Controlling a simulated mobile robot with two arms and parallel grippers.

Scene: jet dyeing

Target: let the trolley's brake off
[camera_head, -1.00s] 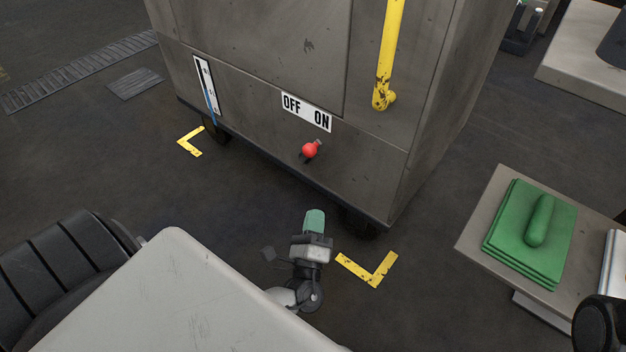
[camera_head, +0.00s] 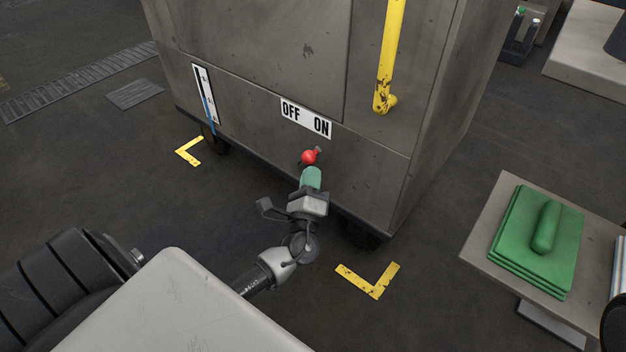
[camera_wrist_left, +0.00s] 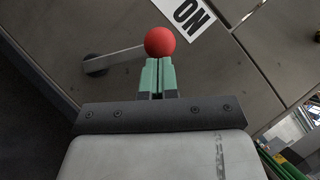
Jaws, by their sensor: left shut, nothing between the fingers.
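The trolley (camera_head: 270,60) is a large grey metal box on castors. Low on its front is the brake lever with a red ball knob (camera_head: 309,157), below the OFF/ON label (camera_head: 306,117). In the left wrist view, the grey lever arm (camera_wrist_left: 115,59) runs from a pivot at left to the red ball (camera_wrist_left: 160,41), near the word ON. My left gripper (camera_head: 311,173), with green fingertips, is shut and empty just below the knob. In the left wrist view its fingertips (camera_wrist_left: 159,66) come up right under the ball; I cannot tell whether they touch. My right gripper is not in view.
A yellow pipe (camera_head: 387,60) runs down the trolley's front. Yellow corner marks (camera_head: 372,283) lie on the floor. A low stand (camera_head: 485,235) at right carries a folded green stack (camera_head: 535,260). Dark floor between stand and trolley is clear.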

